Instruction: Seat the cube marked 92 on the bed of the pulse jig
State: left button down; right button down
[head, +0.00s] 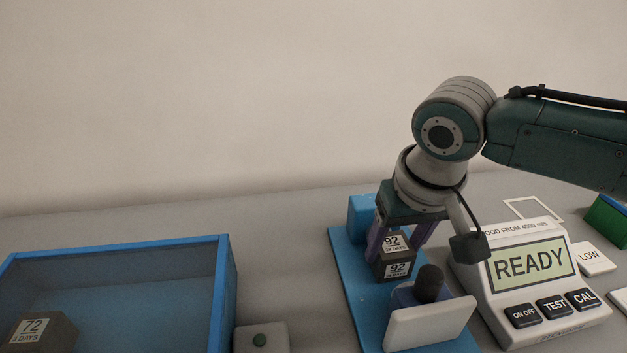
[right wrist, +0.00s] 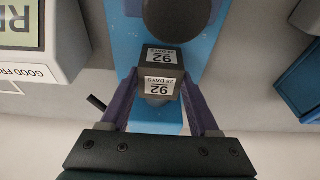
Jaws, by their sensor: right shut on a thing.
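The dark grey cube marked 92, 28 DAYS (head: 394,268) is between the purple fingers of my right gripper (head: 399,250). The right wrist view shows the cube (right wrist: 160,70) with a finger on each side and two 92 labels facing the camera. The gripper is shut on it, pointing down. The pulse jig (head: 360,292) has a blue base, a blue block at the back and a dark round knob-like part with a white plate at the front. The cube is over the blue base between these ends; I cannot tell whether it touches the bed. My left gripper is not in view.
A pulse meter reading READY (head: 532,264) stands close right of the jig. A blue-rimmed bin (head: 226,285) at left holds a cube marked 72 (head: 42,333). A LOW block (head: 592,257) lies at right.

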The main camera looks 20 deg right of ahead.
jog(key=shift+f, duration=0.15)
dwell(0.5)
jog(key=shift+c, duration=0.2)
grip_release()
notch_tip(320, 180, up, 5)
jog(key=p, duration=0.6)
dwell(0.3)
dwell(0.4)
